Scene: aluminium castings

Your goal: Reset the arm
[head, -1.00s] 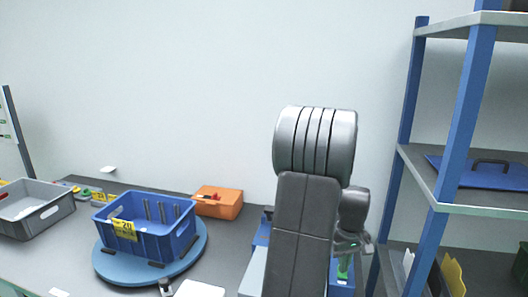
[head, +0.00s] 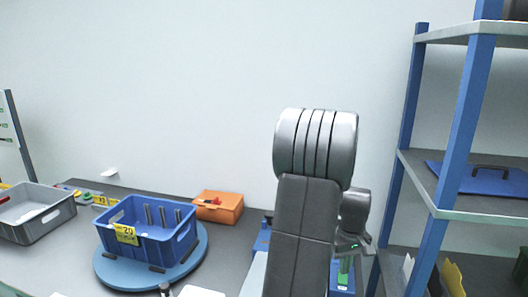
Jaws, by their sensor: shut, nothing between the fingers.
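My arm rises in the middle of the head view, its upper links large and grey. My gripper (head: 350,246) shows small beyond the arm, low and to the right, with a green light on it. It points down and is shut with nothing in it. Its fingertips are hard to make out, and my arm covers part of that area. A green patch shows just below it; I cannot tell what it belongs to.
A blue crate (head: 143,249) with grey upright parts and a yellow label stands on a round blue turntable (head: 118,272). An orange box (head: 218,206) is behind it, a grey crate (head: 35,229) at left. A blue-posted shelf (head: 460,120) stands close on the right.

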